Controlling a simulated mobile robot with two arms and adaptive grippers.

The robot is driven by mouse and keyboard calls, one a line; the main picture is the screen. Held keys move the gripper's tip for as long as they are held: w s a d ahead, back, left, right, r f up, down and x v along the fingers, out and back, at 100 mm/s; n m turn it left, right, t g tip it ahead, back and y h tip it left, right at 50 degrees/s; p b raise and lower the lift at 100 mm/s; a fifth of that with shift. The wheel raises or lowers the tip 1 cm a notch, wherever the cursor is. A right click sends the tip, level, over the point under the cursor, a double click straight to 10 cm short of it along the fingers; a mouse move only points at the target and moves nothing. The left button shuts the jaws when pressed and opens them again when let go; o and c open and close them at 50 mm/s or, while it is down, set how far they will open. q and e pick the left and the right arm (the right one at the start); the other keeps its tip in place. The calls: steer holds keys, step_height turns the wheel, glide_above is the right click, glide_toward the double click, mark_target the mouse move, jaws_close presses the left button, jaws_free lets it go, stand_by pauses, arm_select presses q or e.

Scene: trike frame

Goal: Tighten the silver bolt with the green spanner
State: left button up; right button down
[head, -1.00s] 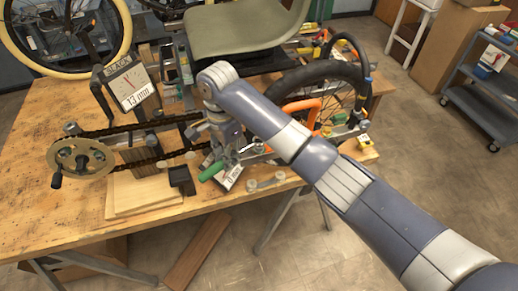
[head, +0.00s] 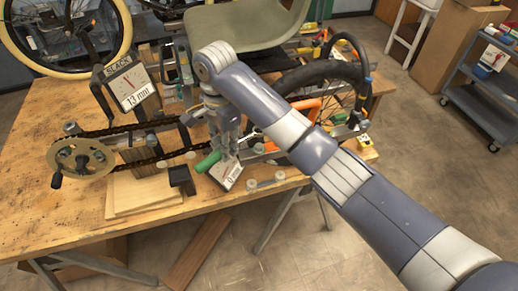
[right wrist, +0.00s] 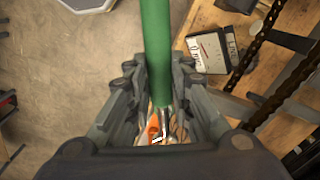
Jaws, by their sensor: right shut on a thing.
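My right gripper (head: 225,148) is shut on the green spanner (head: 207,161), above the front of the bench. The spanner's green handle sticks out to the lower left, and its pale metal end (head: 256,133) shows to the right of the fingers. In the right wrist view the green handle (right wrist: 157,50) runs between the two fingers. A small silver bolt head (head: 258,148) shows just below the spanner's end on the trike frame. I cannot tell whether the spanner touches it. My left gripper is not in view.
A white gauge card (head: 228,173) stands just below the gripper. The chain and crank (head: 82,160) lie to the left, and the black wheel (head: 335,82) stands behind right. A SLACK gauge (head: 128,83) stands at the left. Wooden boards (head: 145,193) lie at the front edge.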

mark_target(209, 158)
steer(key=shift+s+a+r, duration=1.55)
steer(key=shift+s+a, duration=0.15)
steer(key=shift+a, duration=0.1)
